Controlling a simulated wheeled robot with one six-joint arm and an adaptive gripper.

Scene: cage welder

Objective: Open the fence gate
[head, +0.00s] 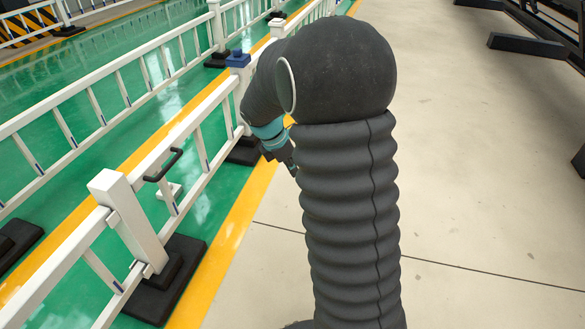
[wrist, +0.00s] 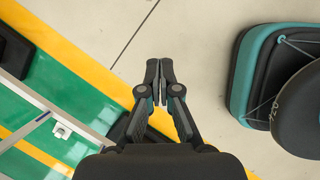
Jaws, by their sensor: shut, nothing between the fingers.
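The white fence gate (head: 203,150) is a railed panel between a thick white post (head: 131,222) and a blue-topped post (head: 238,62) in the head view. It stands in line with the fence, and no gap shows. A black handle (head: 164,165) sits on its top rail near the thick post. My gripper (head: 291,168) is right of the gate, partly hidden by my arm and apart from the handle. In the wrist view my gripper (wrist: 153,68) is shut and empty above the floor. A white rail (wrist: 50,106) shows at left there; the handle does not show.
Black feet (head: 168,278) under the posts jut onto the yellow line. A second white fence (head: 115,68) runs across the green floor. The beige floor (head: 470,200) on the right is largely clear. Dark metal frames (head: 525,42) stand at the upper right.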

